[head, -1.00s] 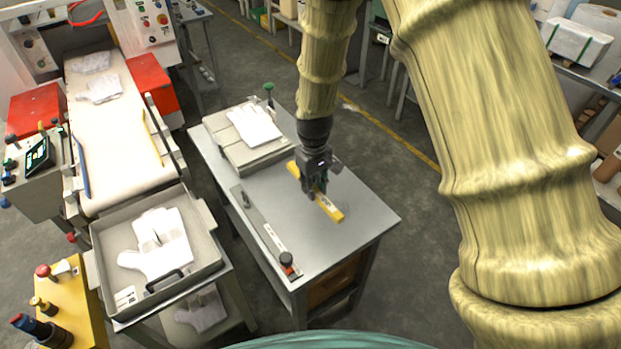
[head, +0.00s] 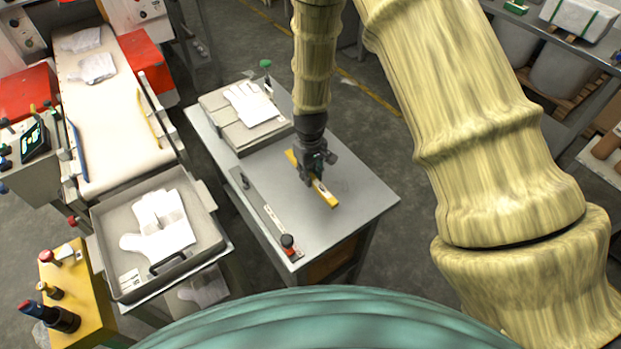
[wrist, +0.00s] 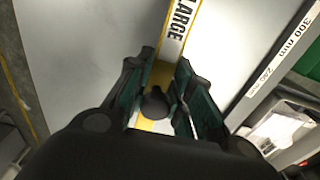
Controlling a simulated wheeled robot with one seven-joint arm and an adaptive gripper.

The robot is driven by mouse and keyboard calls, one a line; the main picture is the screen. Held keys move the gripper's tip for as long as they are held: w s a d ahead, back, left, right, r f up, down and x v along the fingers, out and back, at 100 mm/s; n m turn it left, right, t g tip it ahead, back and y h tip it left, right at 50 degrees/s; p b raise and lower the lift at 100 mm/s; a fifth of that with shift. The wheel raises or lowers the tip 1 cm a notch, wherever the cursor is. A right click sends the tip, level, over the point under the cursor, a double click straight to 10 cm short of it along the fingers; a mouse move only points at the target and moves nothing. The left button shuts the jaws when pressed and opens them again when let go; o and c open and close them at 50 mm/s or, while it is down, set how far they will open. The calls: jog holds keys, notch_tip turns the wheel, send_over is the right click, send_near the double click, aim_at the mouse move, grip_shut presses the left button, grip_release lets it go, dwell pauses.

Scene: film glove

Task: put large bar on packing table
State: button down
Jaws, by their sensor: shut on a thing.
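The large bar (head: 326,194) is a yellow bar with a white label, over the grey packing table (head: 350,205). In the wrist view the bar (wrist: 178,28) shows the word LARGE and runs between the fingers. My gripper (head: 313,180) points down and is shut on the bar near its middle; it also shows in the wrist view (wrist: 158,95). I cannot tell whether the bar touches the table top or is just above it. The fingers hide part of the bar.
A grey measuring rail (head: 262,212) with a red and black knob lies along the table's left side. A grey box with a white glove (head: 252,104) stands at the back. A tray (head: 108,218) with gloves is left. The table's right side is clear.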

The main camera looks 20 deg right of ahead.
aim_at(310, 168)
jog(key=shift+f+p, duration=0.35)
jog(key=shift+f, duration=1.3)
jog(key=shift+w+f, duration=0.1)
jog(key=c, duration=1.3)
grip_release()
jog(key=shift+o, duration=0.2)
jog(key=shift+r+b, duration=1.7)
jog(key=shift+r, duration=4.4)
